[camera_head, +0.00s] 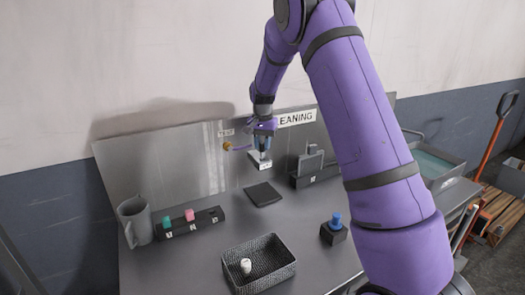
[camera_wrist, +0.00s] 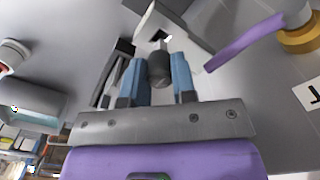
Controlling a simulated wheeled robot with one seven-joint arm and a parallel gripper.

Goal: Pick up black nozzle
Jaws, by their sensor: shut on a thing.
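My gripper (camera_head: 263,147) is up near the back panel, in front of a small white block. In the wrist view my gripper (camera_wrist: 158,78) has its blue fingers shut on the black nozzle (camera_wrist: 159,68), a dark rounded piece between them. A thin light tip of it points toward the white block (camera_wrist: 172,27). I cannot tell whether the tip touches the block. In the head view the nozzle is too small and hidden to make out; the white block (camera_head: 259,163) shows just below my fingers.
A purple bar (camera_head: 241,148) with a brass ring (camera_head: 227,146) is left of my gripper. Below lies a dark pad (camera_head: 263,194). A mesh basket (camera_head: 285,267) holds a white piece. A grey mug (camera_head: 133,215), a rack with caps (camera_head: 205,219) and a blue-topped block (camera_head: 333,236) stand around.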

